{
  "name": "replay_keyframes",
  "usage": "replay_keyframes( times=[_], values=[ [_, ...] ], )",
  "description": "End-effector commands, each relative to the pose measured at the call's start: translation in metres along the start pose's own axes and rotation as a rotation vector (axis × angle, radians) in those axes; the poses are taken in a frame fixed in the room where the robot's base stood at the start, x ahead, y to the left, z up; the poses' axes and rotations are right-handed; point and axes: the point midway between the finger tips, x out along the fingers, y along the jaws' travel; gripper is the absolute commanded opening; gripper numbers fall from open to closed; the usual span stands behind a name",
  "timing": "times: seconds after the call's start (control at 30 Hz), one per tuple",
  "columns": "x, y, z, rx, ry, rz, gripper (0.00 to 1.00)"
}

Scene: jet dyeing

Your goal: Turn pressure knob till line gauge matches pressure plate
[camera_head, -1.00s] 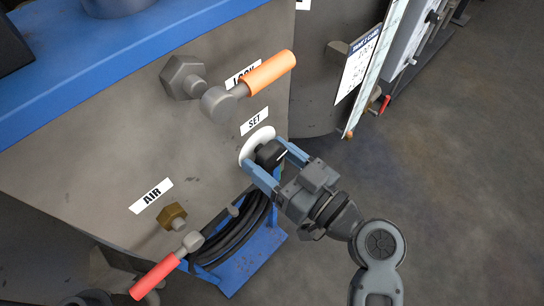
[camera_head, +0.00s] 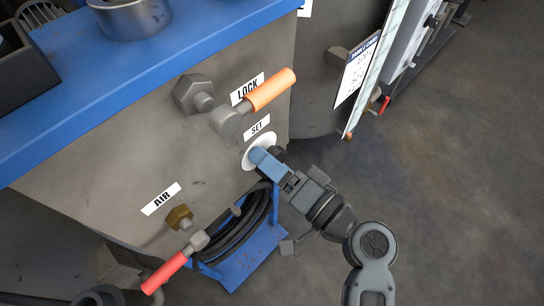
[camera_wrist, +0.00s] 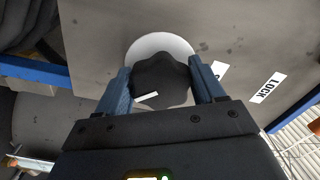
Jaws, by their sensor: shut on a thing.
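The black pressure knob (camera_wrist: 160,80) sits on a round white disc on the grey panel, under the SET label (camera_head: 257,127). In the wrist view a white pointer mark on the knob's face slants slightly up to the right. My gripper (camera_head: 268,155) is shut on the knob, with one blue finger on each side of it in the wrist view (camera_wrist: 161,88). In the head view the fingers overlap and hide most of the knob. The white disc (camera_head: 250,160) shows around it. I cannot make out a line gauge or pressure plate.
An orange-handled LOCK lever (camera_head: 269,90) is just above the knob. A red-handled AIR lever (camera_head: 164,273) is lower left. Black coiled hose (camera_head: 243,228) hangs on a blue bracket (camera_head: 253,255) below. A posted sheet (camera_head: 358,70) is at upper right. Open floor lies right.

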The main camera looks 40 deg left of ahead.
Motion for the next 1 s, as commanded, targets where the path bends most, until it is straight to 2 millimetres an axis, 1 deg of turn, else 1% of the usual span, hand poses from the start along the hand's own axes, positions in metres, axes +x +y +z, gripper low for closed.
replay_keyframes(
  times=[0.1, 0.6, 0.8, 1.0],
  values=[
    [-0.0011, -0.0022, -0.0026, 0.113, 0.003, 0.002, 0.38],
    [-0.0008, -0.0040, -0.0029, 0.577, 0.003, 0.002, 0.38],
    [-0.0012, -0.0033, -0.0033, 0.722, 0.005, 0.002, 0.38],
    [-0.0011, -0.0029, -0.0030, 0.823, 0.005, 0.001, 0.38]
  ],
)
